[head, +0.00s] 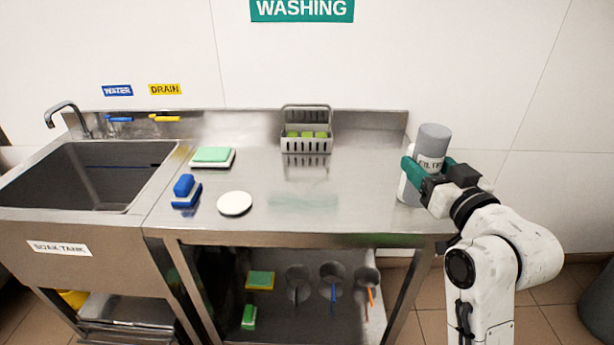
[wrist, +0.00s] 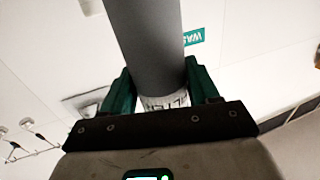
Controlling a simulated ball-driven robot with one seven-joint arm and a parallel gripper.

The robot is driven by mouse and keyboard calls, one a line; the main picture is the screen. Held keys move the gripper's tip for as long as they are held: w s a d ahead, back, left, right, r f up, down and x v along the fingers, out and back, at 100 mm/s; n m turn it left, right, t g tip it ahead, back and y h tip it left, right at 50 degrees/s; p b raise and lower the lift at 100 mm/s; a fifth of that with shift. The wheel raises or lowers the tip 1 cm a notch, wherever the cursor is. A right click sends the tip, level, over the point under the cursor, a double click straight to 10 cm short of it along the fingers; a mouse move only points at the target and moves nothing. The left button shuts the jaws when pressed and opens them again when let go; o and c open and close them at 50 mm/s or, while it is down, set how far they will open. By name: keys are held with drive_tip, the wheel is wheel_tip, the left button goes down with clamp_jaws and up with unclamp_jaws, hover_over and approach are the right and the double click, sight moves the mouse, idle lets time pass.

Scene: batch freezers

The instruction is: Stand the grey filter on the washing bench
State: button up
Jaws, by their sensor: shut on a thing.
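The grey filter (head: 433,140) is a grey cylinder with a white label band reading FILTER. My gripper (head: 428,166) is shut on it, with green fingers on both sides, at the right end of the washing bench (head: 340,215). The filter looks nearly upright in the head view.
A grey basket (head: 306,145), a green-and-white sponge (head: 212,156), a blue brush (head: 186,190) and a white disc (head: 235,204) lie on the bench. A soak tank (head: 85,180) is at left. The bench's right-middle is clear.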

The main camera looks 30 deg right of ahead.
drive_tip(key=shift+w+d, duration=0.15)
drive_tip(key=shift+w+f, duration=3.2)
drive_tip(key=shift+w, duration=0.15)
drive_tip(key=shift+w+f, duration=3.15)
drive_tip(key=shift+w, duration=0.15)
drive_tip(key=o, duration=1.3)
drive_tip(key=shift+f, duration=0.15)
drive_tip(key=shift+c, duration=0.2)
